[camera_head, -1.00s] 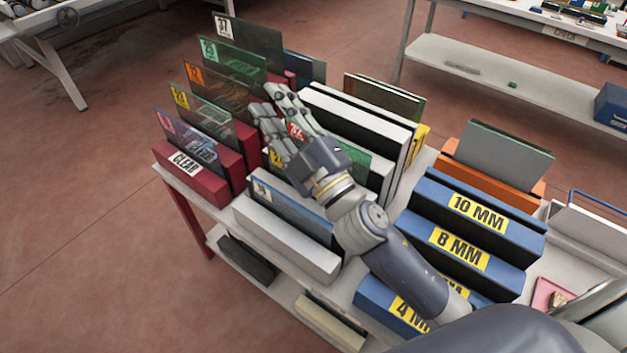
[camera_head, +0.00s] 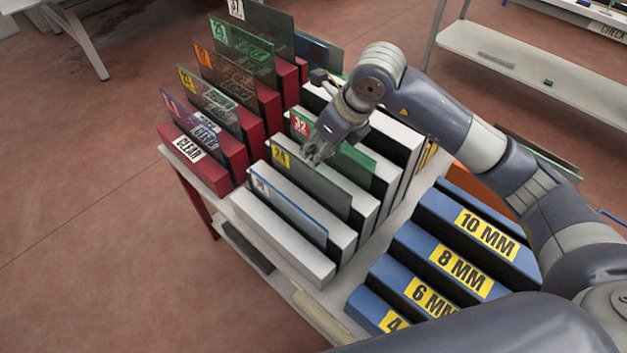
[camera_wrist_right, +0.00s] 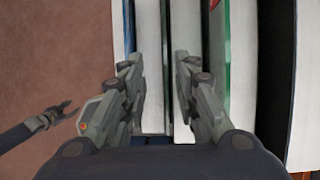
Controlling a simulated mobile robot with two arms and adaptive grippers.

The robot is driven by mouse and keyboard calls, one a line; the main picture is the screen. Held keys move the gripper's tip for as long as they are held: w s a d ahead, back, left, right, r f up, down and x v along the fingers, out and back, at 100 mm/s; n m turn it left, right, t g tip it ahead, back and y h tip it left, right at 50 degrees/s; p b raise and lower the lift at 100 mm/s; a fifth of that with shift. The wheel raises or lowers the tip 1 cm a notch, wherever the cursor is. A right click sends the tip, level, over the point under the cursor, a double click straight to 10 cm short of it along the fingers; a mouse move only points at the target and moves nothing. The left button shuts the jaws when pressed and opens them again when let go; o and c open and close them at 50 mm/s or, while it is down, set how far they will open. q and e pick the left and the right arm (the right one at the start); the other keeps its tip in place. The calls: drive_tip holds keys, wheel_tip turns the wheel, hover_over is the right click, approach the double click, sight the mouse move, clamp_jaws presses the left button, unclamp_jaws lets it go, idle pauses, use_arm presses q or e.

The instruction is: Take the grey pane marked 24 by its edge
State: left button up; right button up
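The grey pane marked 24 (camera_head: 322,188) stands upright in a white slotted rack (camera_head: 285,243), with its yellow label at the upper left corner. My right gripper (camera_head: 314,157) is at its top edge, close to the label. In the right wrist view my right gripper (camera_wrist_right: 157,72) is open, with one finger on each side of the thin edge of the grey pane (camera_wrist_right: 168,45). A gap shows between the fingers. My left gripper (camera_wrist_right: 62,112) shows small at the left of that view, over the floor, with its tips apart.
A green pane marked 32 (camera_head: 356,160) stands right behind, partly hidden by my right gripper. A blue-edged pane (camera_head: 290,212) stands in front. Red racks (camera_head: 208,170) hold several panes at left; blue racks (camera_head: 441,262) stand at right.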

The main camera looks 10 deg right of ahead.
sight(308, 166)
drive_tip(key=shift+h, duration=0.4)
drive_tip(key=x, duration=0.2)
drive_tip(key=d+p+x, duration=0.1)
drive_tip(key=x, duration=0.2)
drive_tip(key=shift+w+f, duration=0.2)
drive_tip(key=shift+w, duration=0.1)
drive_tip(key=p+x, duration=0.1)
drive_tip(key=x, duration=0.1)
drive_tip(key=a+p+x, duration=0.1)
drive_tip(key=x, duration=0.1)
drive_tip(key=shift+s+p, duration=0.15)
drive_tip(key=shift+p, duration=0.2)
drive_tip(key=shift+w+f, duration=0.2)
drive_tip(key=shift+f, duration=0.3)
clamp_jaws()
drive_tip(key=shift+r, duration=0.15)
